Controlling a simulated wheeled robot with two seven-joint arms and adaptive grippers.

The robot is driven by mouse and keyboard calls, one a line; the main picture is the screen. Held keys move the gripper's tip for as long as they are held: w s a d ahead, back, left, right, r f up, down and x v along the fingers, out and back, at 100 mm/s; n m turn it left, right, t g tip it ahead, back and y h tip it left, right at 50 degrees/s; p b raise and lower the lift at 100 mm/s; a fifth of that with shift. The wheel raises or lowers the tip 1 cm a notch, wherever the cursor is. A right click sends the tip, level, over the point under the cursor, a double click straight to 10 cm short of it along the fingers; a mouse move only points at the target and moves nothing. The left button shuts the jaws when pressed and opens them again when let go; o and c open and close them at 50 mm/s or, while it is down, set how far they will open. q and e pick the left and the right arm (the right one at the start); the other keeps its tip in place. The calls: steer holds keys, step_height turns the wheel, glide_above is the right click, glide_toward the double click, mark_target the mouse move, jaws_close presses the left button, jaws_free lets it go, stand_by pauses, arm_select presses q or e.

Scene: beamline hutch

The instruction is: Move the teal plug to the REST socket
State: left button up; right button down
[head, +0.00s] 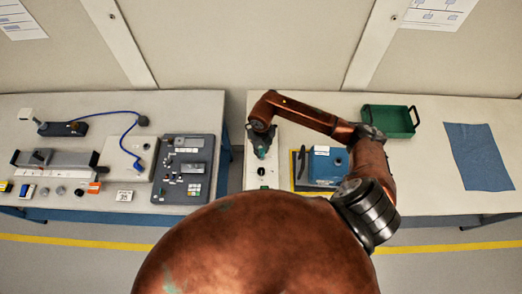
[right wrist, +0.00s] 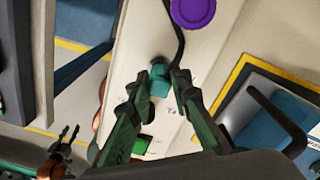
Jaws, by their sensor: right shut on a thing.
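The teal plug (right wrist: 160,78) shows in the right wrist view between the fingertips of my right gripper (right wrist: 158,84), which is shut on it. It is over a pale panel with small printed marks too small to read. In the head view my right gripper (head: 262,153) points down over the pale panel on the right table, and the plug is mostly hidden there. I cannot tell whether the plug is seated or lifted. My left gripper (right wrist: 67,138) shows at the lower left of the right wrist view, its fingers apart and empty. I cannot make out the REST label.
A purple disc (right wrist: 193,12) and a green square (right wrist: 141,145) are on the panel. A dark curved piece lies beside the plug. A blue box (head: 325,166), a green tray (head: 388,121) and a blue cloth (head: 478,156) are to the right. A gap separates the two tables.

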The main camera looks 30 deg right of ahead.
steer(key=shift+f+b, duration=0.35)
steer(key=shift+f, duration=0.15)
stand_by(0.3)
steer(key=c, duration=1.7)
jaws_free()
steer(key=shift+r, duration=0.1)
step_height(320, 180, up, 12)
steer(key=shift+f, duration=0.1)
